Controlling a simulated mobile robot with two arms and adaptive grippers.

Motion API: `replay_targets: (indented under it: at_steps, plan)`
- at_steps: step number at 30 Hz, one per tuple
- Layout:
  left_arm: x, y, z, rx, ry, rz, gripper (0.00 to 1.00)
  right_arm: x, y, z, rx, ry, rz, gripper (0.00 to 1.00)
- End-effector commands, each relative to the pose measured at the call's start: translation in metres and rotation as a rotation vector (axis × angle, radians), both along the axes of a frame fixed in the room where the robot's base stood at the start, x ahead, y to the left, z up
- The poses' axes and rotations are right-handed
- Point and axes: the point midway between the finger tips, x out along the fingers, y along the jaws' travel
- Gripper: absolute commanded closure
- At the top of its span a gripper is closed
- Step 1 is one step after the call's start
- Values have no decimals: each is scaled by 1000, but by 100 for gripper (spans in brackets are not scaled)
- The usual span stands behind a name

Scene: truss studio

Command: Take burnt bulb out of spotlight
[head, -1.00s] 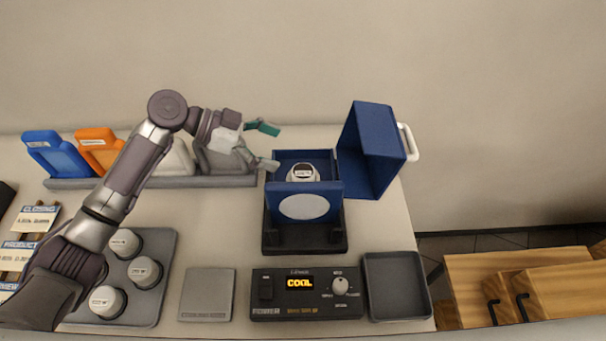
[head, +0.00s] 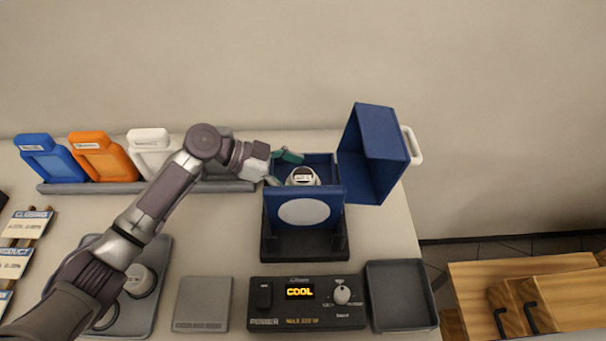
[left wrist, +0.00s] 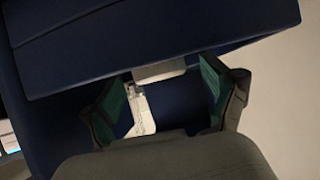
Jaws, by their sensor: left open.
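The blue spotlight (head: 303,212) stands on a dark base with its blue lid (head: 372,155) swung open to the right. The bulb (head: 302,176), white with a dark band and a label, sits upright inside the open housing. My left gripper (head: 284,168) is open at the housing's left side, its green-padded fingers close to the bulb. In the left wrist view the left gripper (left wrist: 170,100) shows spread fingers, with a white part of the bulb (left wrist: 142,108) between them, partly hidden by the gripper's body. I cannot tell whether a finger touches it. My right gripper is not in view.
A control box (head: 305,303) reading COOL stands in front, between a flat grey pad (head: 202,304) and an empty dark tray (head: 401,295). A tray (head: 150,310) of white bulbs is partly behind my left arm. Colored filter frames (head: 100,157) stand in a back rack.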

Motion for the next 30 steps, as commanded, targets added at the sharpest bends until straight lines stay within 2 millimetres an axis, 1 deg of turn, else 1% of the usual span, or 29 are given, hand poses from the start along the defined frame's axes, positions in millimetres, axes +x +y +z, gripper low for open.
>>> replay_targets:
  at_steps: [1, 4, 11, 12, 24, 30]
  plan:
    - [0, -7, 0, -2, 2, -1, 13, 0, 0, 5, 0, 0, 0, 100]
    - [0, -14, -6, -1, 2, 1, 13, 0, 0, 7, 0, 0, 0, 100]
    - [0, -16, -10, 0, 1, 0, 13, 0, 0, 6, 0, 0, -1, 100]
    - [0, -16, -9, 0, 1, 0, 15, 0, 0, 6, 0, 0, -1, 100]
    - [0, -16, -9, 0, 0, 1, 81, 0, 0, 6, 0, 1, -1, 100]
    - [0, -16, -8, -1, 0, 1, 81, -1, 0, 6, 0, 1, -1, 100]
